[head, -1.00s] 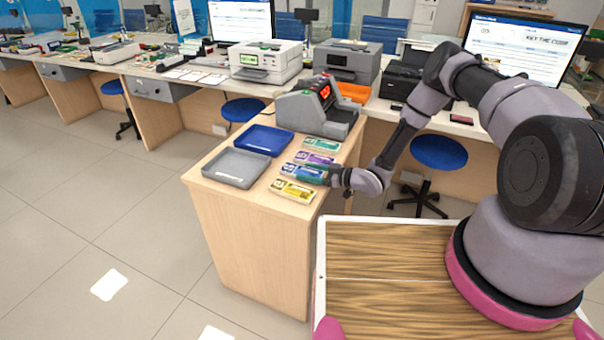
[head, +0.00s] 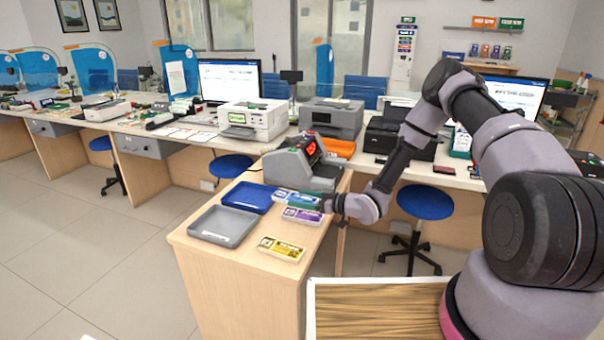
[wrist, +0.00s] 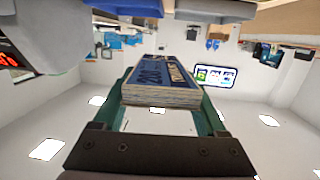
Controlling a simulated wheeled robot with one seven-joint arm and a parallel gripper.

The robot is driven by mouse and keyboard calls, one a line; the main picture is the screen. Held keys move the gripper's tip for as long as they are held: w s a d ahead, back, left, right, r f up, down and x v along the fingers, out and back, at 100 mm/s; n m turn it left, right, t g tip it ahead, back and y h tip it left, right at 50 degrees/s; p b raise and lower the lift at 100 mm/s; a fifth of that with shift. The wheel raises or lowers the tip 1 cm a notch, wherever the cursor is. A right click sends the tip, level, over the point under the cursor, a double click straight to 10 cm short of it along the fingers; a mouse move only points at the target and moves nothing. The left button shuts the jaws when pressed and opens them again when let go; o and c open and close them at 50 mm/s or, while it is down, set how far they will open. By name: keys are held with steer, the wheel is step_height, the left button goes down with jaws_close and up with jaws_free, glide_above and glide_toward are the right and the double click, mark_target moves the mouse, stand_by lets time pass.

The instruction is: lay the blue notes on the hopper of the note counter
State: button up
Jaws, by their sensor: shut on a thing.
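The blue notes (wrist: 160,72) are a thick banded stack, held between my gripper's (wrist: 162,108) teal fingers in the wrist view. In the head view the blue notes (head: 294,197) are raised just above the counter top, over the purple notes (head: 302,216). My gripper (head: 318,203) reaches in from the right and is shut on them. The note counter (head: 313,171), grey with a lit red display, stands behind and a little above in the picture. Its hopper is hard to make out. The green notes are hidden behind the held stack.
A blue tray (head: 249,191) and a grey tray (head: 196,237) lie left of the notes. Yellow notes (head: 281,249) lie at the front. A white printer (head: 253,121) and a grey printer (head: 331,118) stand on the desk behind. Bare wood lies in front of the grey tray.

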steer(key=w+d+r+m+t+h, duration=0.3)
steer(key=d+r+m+t+h, duration=0.2)
steer(key=d, duration=0.6)
steer(key=w+d+r+m+t+h, duration=0.4)
steer(key=d+r+m+h, duration=0.15)
steer(key=d, duration=0.55)
steer(key=s+d+r+m+h, duration=0.2)
steer(key=s+d+r+h, duration=0.2)
steer(key=s+d, duration=0.3)
steer(key=shift+d+r, duration=0.4)
steer(key=shift+d, duration=0.15)
steer(key=shift+s+m, duration=0.1)
steer(key=shift+m, duration=0.15)
